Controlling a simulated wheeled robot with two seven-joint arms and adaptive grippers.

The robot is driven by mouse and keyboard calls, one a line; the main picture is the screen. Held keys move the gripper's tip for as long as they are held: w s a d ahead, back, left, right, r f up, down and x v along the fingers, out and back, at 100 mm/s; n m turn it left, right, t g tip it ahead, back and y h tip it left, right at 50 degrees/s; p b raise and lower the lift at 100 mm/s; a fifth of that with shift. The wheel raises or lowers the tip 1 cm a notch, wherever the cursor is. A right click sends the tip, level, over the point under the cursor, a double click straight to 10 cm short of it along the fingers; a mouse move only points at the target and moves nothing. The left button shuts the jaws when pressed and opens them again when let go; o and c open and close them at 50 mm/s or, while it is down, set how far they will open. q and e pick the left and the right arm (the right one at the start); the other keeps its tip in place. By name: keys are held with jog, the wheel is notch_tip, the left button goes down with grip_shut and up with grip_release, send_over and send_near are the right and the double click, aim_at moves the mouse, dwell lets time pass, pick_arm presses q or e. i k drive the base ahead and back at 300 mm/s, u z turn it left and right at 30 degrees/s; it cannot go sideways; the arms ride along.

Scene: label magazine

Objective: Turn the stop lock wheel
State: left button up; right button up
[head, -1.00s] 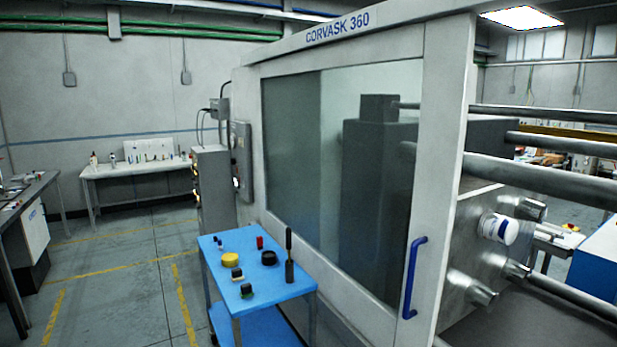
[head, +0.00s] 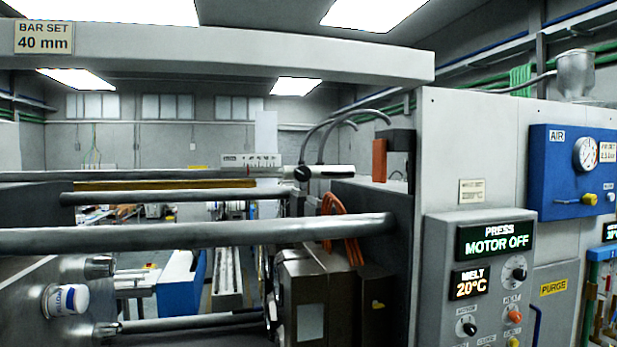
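No wheel labelled as the stop lock wheel can be made out. A small dark round knob (head: 302,173) sits on a thin bar at the middle of the head view, beside a white scale plate (head: 251,160). I cannot tell whether this knob is the lock wheel. A sign (head: 43,37) reading "BAR SET 40 mm" is on the top beam at upper left. Neither of my grippers shows.
Thick steel bars (head: 200,237) cross the machine's opening. A grey control panel (head: 482,280) reads "PRESS MOTOR OFF" and "MELT 20°C". A blue air panel (head: 560,160) with a gauge is at right. A white cylinder (head: 66,299) is at lower left.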

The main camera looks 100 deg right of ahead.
aim_at(303, 174)
jog(key=z, duration=3.45)
jog(key=k, duration=0.45)
jog(key=u, duration=0.7)
jog(key=i, duration=0.7)
jog(key=z, duration=0.55)
jog(key=i, duration=0.65)
jog(key=z, duration=0.7)
